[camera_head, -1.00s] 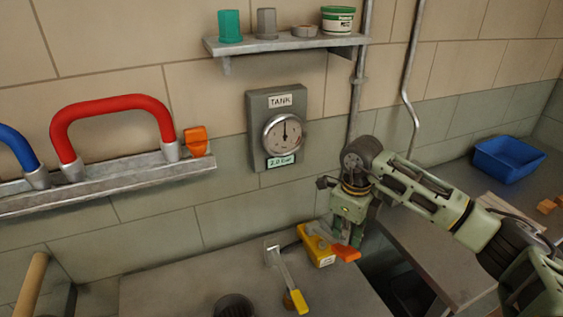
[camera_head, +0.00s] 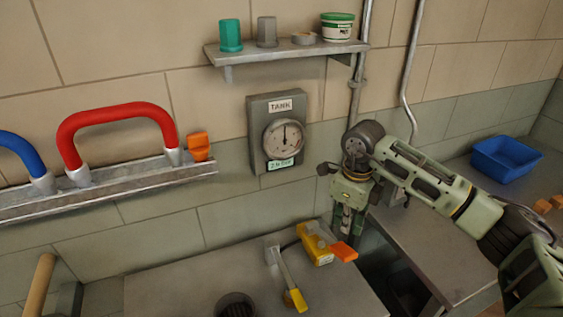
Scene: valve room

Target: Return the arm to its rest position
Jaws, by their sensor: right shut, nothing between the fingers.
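My right gripper (camera_head: 345,222) points downward at the end of my right arm, which comes in from the right. It is shut and empty. It hangs just right of a yellow box (camera_head: 314,246) with an orange lever (camera_head: 343,251) on the grey bench, and appears apart from both. A lever with a yellow handle (camera_head: 295,299) lies left of the box. My left gripper is not in view.
A tank gauge (camera_head: 284,138) is on the wall under a shelf (camera_head: 285,46) with several containers. Red (camera_head: 115,118) and blue hoses sit on a rail at left. A blue bin (camera_head: 506,160) stands on the right bench. A dark gap separates the benches.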

